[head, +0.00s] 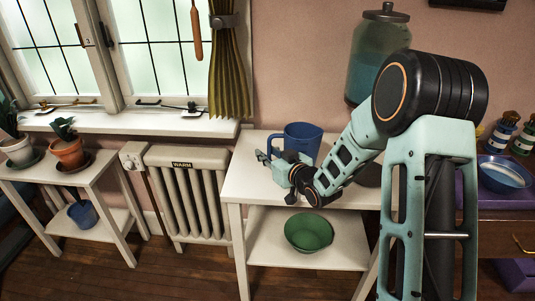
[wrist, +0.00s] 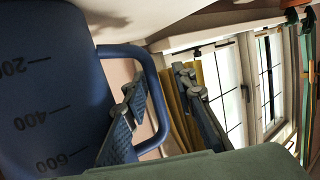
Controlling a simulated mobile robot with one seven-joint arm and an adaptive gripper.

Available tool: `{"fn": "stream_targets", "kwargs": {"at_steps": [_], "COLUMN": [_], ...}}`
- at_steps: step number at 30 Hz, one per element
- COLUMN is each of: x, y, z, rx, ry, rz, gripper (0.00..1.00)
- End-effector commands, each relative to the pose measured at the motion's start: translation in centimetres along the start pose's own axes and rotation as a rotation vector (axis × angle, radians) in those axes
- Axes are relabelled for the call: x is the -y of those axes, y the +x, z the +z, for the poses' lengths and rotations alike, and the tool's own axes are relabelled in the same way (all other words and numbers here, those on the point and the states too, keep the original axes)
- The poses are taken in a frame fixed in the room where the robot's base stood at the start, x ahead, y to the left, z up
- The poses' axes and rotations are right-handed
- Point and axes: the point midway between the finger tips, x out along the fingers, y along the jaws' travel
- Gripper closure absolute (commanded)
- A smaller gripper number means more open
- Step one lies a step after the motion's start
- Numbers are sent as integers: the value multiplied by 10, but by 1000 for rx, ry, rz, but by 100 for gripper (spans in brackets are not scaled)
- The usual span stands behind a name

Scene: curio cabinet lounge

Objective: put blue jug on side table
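The blue jug (head: 304,138) stands upright on the top of a white two-tier table (head: 245,180) in the middle of the head view. In the wrist view the jug (wrist: 50,90) fills the left side, with dark measuring marks and its handle (wrist: 157,95) towards the middle. My gripper (head: 268,157) is low over the table top at the jug's left. In the wrist view my gripper (wrist: 160,108) is open, with one finger on each side of the handle's outer bar. I cannot tell whether either finger touches it.
A green bowl (head: 309,232) sits on the lower shelf. A white plant table (head: 95,180) with pots stands at the left, beyond a radiator (head: 188,190). A large glass jar (head: 375,60) stands behind my arm. A bowl (head: 503,175) and bottles (head: 503,131) are at the right.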

Motion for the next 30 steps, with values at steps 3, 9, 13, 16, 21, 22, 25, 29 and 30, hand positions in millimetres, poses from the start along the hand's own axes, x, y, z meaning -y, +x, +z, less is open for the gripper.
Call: {"fn": "stream_targets", "kwargs": {"at_steps": [3, 9, 13, 16, 21, 22, 25, 29, 30], "x": [-1, -1, -2, -2, -2, -2, -1, -1, -1], "y": [0, -1, -12, -32, -69, -76, -94, -111, -115], "z": [0, -3, -3, -3, -4, -4, -3, -3, -3], "rx": [0, 0, 1, 1, 0, 0, 0, 0, 0], "ry": [0, 0, 0, 0, 0, -1, 0, -1, 0], "rz": [1, 1, 3, 4, 4, 4, 3, 2, 2], "gripper": [74, 74, 74, 74, 74, 74, 74, 74, 74]}}
